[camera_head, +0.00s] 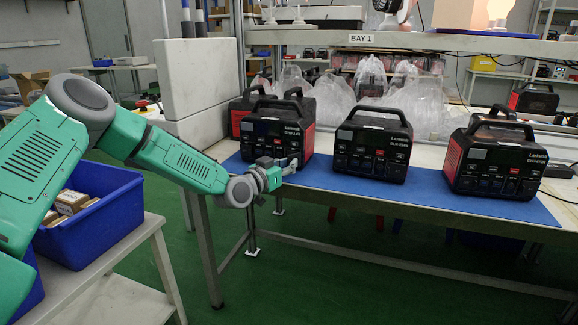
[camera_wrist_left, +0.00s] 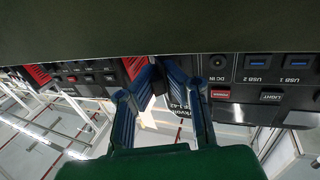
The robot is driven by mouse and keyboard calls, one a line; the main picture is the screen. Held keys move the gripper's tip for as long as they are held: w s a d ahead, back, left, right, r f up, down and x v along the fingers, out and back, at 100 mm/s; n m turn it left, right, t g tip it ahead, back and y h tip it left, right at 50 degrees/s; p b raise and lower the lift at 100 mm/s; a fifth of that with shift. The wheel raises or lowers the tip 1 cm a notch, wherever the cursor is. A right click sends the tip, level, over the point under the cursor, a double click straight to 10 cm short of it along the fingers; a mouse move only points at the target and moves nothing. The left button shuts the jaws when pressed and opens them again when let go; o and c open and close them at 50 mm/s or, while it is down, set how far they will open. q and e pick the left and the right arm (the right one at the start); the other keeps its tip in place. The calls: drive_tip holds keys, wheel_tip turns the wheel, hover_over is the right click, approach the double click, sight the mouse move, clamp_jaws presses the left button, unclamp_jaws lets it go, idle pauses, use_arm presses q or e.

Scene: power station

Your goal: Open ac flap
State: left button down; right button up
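Three black-and-red power stations stand in a row on a blue mat (camera_head: 330,190), with another partly hidden behind the left one. The left power station (camera_head: 278,130) has its front panel towards me. My left gripper (camera_head: 291,165) is at the lower right of that panel and covers part of it. In the left wrist view, its blue fingers (camera_wrist_left: 160,75) lean towards each other by the panel (camera_wrist_left: 265,75), near the DC IN and USB sockets. Their tips lie close together against dark parts, and I cannot tell whether anything is between them. I cannot make out the AC flap. My right gripper is not in view.
The middle (camera_head: 373,145) and right (camera_head: 497,155) power stations stand apart on the mat. A white block (camera_head: 197,75) stands left of them. A blue bin (camera_head: 90,215) with small boxes is at the left. A shelf (camera_head: 400,42) runs above the bench.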

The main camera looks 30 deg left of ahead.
use_arm(q)
drive_tip(key=shift+d+r, duration=0.15)
drive_tip(key=shift+r, duration=0.15)
drive_tip(key=c, duration=1.6)
unclamp_jaws()
drive_tip(key=shift+f, duration=0.1)
drive_tip(key=shift+s, duration=0.2)
drive_tip(key=s+a, duration=0.1)
drive_tip(key=s, duration=1)
drive_tip(key=shift+s, duration=0.25)
drive_tip(key=shift+a, duration=0.1)
